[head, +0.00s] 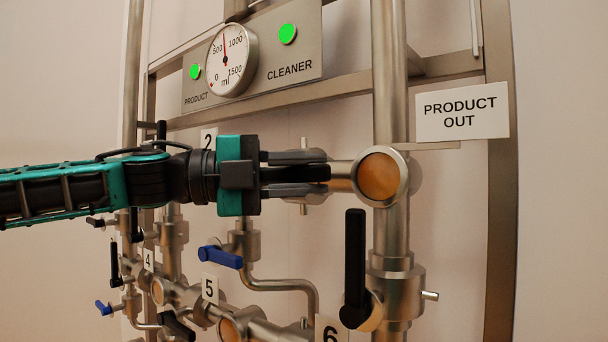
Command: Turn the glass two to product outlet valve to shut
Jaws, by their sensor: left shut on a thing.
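My left gripper (322,172) reaches in from the left and is shut on a black lever handle (290,174), which lies level between its grey fingers. The handle is in front of the short horizontal pipe (341,175) that runs to a round amber sight glass (379,176) below the "PRODUCT OUT" sign (462,110). The lever lies about in line with that pipe. The valve body behind it is mostly hidden by the gripper. A "2" label (208,139) shows just above my gripper. My right gripper is not in view.
Another black lever (355,260) stands upright below, by the "6" label (330,332). A blue lever (221,257) sits below my gripper, above the "5" label (210,289). A gauge (232,60) and green lights are on the panel above. Wall at right is clear.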

